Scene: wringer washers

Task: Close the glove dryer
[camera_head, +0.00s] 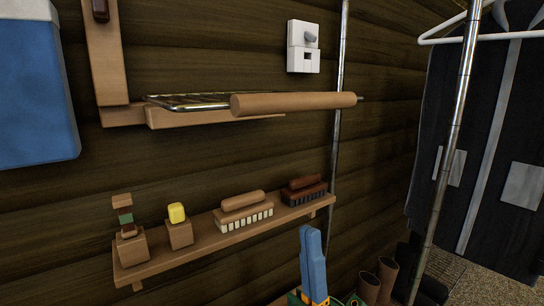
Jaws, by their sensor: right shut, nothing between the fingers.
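The glove dryer is a wall rack with a metal grid (190,101) and a thick round wooden bar (290,104) along its front. It stands out level from the log wall, folded down. A wooden upright (106,55) with a dark brown catch (100,10) rises at its left end. My right gripper (312,234), with blue fingers, points up at the bottom of the view. Its fingers are shut and empty. It appears well below the bar, apart from the rack. My left gripper is not in view.
A wooden shelf (222,237) below the rack holds brushes (243,209) and small blocks. A metal pole (455,120) and dark hanging clothes (500,130) stand at right. Brown boots (385,278) are near my right gripper. A blue-and-white object (35,95) hangs at left.

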